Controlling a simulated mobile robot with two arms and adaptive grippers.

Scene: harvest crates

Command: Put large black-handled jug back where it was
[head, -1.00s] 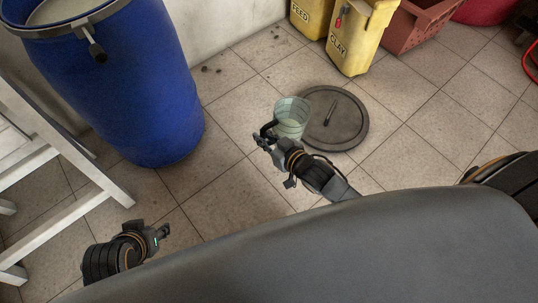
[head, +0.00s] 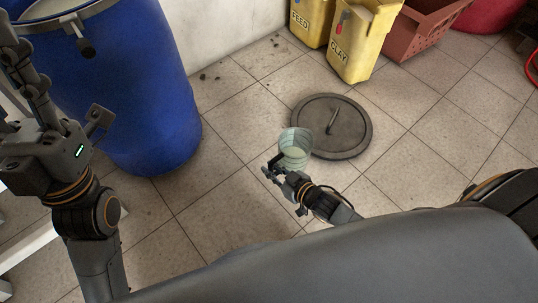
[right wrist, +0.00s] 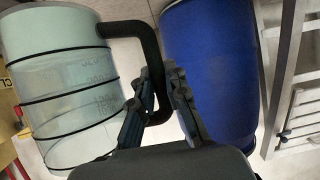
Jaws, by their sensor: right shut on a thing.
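The large jug (head: 295,150) is a pale green, see-through cylinder with dark bands. Its black handle (right wrist: 128,29) shows in the right wrist view, running down between the fingers of my right gripper (right wrist: 158,100). In the head view, my right gripper (head: 272,170) is shut on this handle at the jug's lower left. The jug appears near the left edge of the round grey lid (head: 360,144); its height above the floor is hard to tell. My left gripper (head: 66,92) is raised in front of the blue barrel, with its fingers apart and nothing between them.
The open blue barrel (head: 150,100) stands at the upper left, and also shows in the right wrist view (right wrist: 210,60). Yellow bins marked FEED (head: 308,20) and CLAY (head: 355,50) and a red-brown crate (head: 420,35) stand at the back.

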